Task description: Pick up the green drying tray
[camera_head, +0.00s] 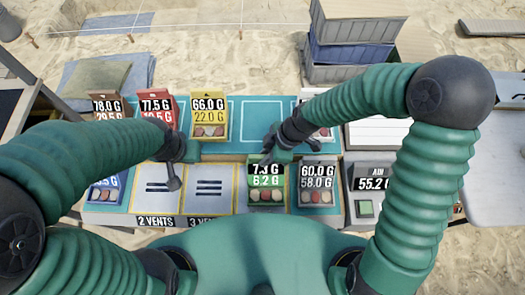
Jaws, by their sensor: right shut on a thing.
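The green drying tray (279,179) stands at the front of the table, right of centre. Its label reads about 7.3 G and 6.2 G, and several small pale and reddish pieces lie in its lower part. My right gripper (268,157) is at the tray's top edge, shut on it; the fingers partly cover that edge. My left gripper (173,180) hangs over the front row near the 2 VENTS space, away from the green tray. Its finger opening is not clear.
A grey tray (318,186) marked 60.0 G stands close right of the green one. Yellow (209,122), red (158,123) and brown (107,123) trays stand in the back row. A blue tray (105,192) is front left. A scale (364,190) reads 55.2.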

